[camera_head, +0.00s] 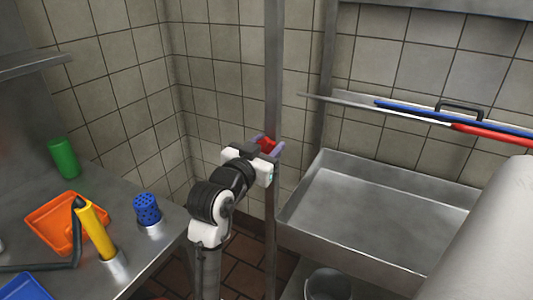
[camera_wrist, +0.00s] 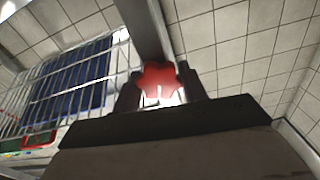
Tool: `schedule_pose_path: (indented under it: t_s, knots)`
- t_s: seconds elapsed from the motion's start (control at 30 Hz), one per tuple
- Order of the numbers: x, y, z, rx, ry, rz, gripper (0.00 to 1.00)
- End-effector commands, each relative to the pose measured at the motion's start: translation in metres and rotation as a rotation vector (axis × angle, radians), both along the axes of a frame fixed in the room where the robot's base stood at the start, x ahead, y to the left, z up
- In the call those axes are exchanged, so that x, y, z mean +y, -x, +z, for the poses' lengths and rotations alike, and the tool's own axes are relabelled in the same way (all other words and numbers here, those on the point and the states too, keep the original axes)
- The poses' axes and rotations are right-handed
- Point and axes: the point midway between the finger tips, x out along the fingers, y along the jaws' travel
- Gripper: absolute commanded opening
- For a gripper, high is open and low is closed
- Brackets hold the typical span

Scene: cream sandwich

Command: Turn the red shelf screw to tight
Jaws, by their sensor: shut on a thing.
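The red shelf screw (camera_head: 267,144) is a small lobed knob on the upright grey metal post (camera_head: 273,75) in the middle of the head view. It also shows in the wrist view (camera_wrist: 159,78), star-shaped, in front of the post. My gripper (camera_head: 268,146) reaches up to the post, and its two fingers stand on either side of the screw. In the wrist view my gripper (camera_wrist: 160,85) is shut on the screw, with a dark finger at its left and right. The screw's back and its thread are hidden.
A metal sink basin (camera_head: 300,205) stands right of the post. Blue and red long-handled tools (camera_head: 430,115) lie along the wall above it. At left, a steel counter holds an orange tray (camera_head: 45,225), a yellow-handled tool (camera_head: 95,230), a blue perforated cup (camera_head: 146,208) and a green cylinder (camera_head: 63,158).

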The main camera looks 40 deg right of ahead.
Motion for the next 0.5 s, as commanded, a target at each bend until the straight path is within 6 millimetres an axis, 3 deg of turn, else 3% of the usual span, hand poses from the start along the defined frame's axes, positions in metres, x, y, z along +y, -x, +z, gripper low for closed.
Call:
schedule_pose_path:
  t_s: [0.5]
  knots:
    - [-0.0001,0.0004,-0.0002,-0.146,-0.061,0.0,0.2]
